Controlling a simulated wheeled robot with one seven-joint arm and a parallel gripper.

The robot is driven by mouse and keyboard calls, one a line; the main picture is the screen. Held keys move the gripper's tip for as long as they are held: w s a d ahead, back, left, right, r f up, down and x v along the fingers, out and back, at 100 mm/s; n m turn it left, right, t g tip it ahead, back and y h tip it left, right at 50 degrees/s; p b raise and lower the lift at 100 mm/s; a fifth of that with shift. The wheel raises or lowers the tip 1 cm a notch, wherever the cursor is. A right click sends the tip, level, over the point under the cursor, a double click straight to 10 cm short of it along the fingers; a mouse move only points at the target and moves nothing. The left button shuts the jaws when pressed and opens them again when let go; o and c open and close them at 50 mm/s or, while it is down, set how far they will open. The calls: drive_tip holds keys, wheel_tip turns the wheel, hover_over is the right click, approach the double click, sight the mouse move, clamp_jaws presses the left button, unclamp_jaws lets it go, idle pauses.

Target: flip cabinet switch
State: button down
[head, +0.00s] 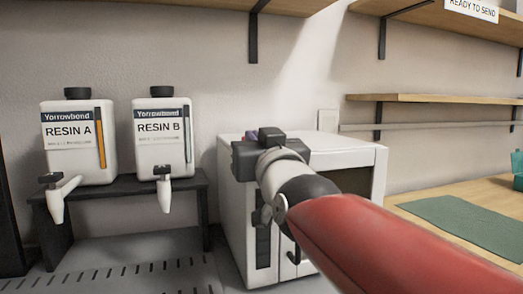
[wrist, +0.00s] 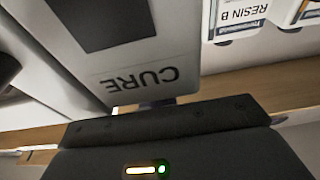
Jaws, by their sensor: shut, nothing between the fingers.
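The white cabinet (head: 330,158) stands at the middle of the head view, partly hidden behind my arm. A dark vertical panel (head: 263,245) is on its front left, with a dark handle (head: 293,252) beside it. My gripper (head: 258,155) is in front of the cabinet's upper left; its fingers are hidden there. In the wrist view, turned upside down, a light panel (wrist: 185,55) reads "CURE" and has a dark square above the word. My gripper (wrist: 155,104) is shut and empty, with its fingertips close to that panel's edge; contact cannot be told. I cannot make out the switch.
Resin A (head: 80,165) and Resin B (head: 162,150) bottles stand on a dark stand (head: 120,192) to the left. Wooden shelves (head: 430,98) hang on the wall at right. A bench with a green mat (head: 460,222) is at right. A small white plate (head: 327,122) is on the wall.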

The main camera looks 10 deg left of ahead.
drive_tip(key=r+p, duration=0.1)
drive_tip(key=r, duration=0.2)
drive_tip(key=r+p, duration=0.1)
drive_tip(key=r, duration=0.1)
drive_tip(key=shift+s+d+p, duration=0.25)
drive_tip(key=shift+s+p, duration=0.05)
drive_tip(key=shift+s, duration=0.05)
drive_tip(key=s+d+f+b, duration=0.3)
drive_tip(key=s+d+f, duration=0.1)
drive_tip(key=s+f, duration=0.2)
drive_tip(key=shift+s+d+f+b, duration=0.2)
drive_tip(key=shift+s+b, duration=0.2)
drive_tip(key=shift+s, duration=0.25)
